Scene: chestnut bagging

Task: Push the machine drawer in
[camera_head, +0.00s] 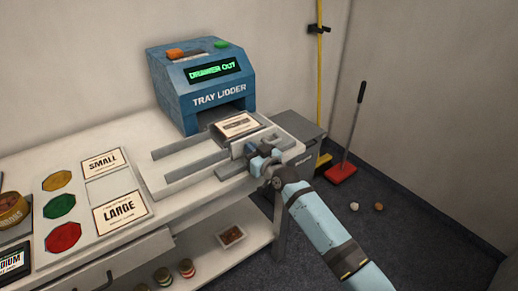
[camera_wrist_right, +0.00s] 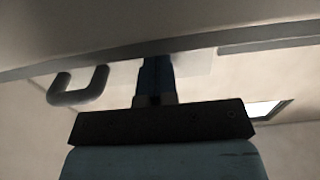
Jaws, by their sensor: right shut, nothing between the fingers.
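The blue tray lidder machine (camera_head: 205,88) stands at the back of the bench, and its green display reads DRAWER OUT. Its drawer (camera_head: 190,168) sticks out in front of the slot, with a labelled tray (camera_head: 238,126) on it near the machine. My left gripper is out of view.
SMALL (camera_head: 103,162) and LARGE (camera_head: 120,211) cards and coloured octagonal buttons lie on the bench left of the drawer. A lower shelf (camera_head: 225,255) holds jars and a small tray.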

